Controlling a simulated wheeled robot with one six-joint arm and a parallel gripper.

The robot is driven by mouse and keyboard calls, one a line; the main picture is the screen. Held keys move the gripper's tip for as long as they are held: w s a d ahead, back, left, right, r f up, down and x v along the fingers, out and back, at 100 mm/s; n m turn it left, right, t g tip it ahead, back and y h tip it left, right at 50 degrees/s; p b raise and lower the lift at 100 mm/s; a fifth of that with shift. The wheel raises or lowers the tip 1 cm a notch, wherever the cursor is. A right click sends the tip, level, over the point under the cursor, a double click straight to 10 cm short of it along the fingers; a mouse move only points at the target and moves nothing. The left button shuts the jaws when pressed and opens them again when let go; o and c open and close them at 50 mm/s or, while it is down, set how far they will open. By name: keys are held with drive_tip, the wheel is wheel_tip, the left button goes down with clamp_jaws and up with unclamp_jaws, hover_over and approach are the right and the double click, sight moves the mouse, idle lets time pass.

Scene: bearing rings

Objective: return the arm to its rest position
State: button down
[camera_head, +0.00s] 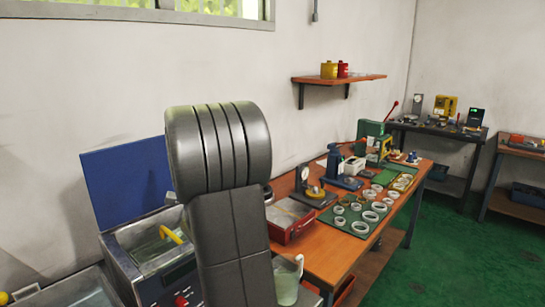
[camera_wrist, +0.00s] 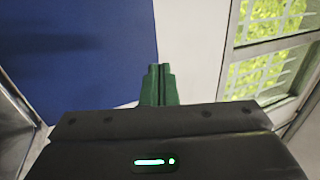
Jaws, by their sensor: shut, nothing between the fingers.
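My gripper (camera_wrist: 159,72) shows in the wrist view as two green fingers pressed together, with nothing between them. Behind the fingers are a blue panel, a pale wall and a window. In the head view my dark grey arm stands upright in the foreground, left of the workbench. My gripper is not visible in the head view. Several bearing rings (camera_head: 370,216) lie on a green mat (camera_head: 333,218) on the workbench (camera_head: 315,250), well apart from my arm in the picture.
A metal tank (camera_head: 140,262) with a raised blue lid (camera_head: 125,180) stands at left, close beside my arm in the picture. A red tray (camera_head: 290,228) and presses stand on the bench. A wall shelf (camera_head: 330,79) hangs above. Green floor (camera_head: 440,250) is clear at right.

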drive_tip(key=b+v, duration=0.2)
drive_tip(key=v, duration=1)
drive_tip(key=shift+d+b, duration=0.25)
drive_tip(key=shift+b, duration=0.05)
drive_tip(key=shift+s+r, duration=0.1)
drive_tip(key=shift+s, duration=0.05)
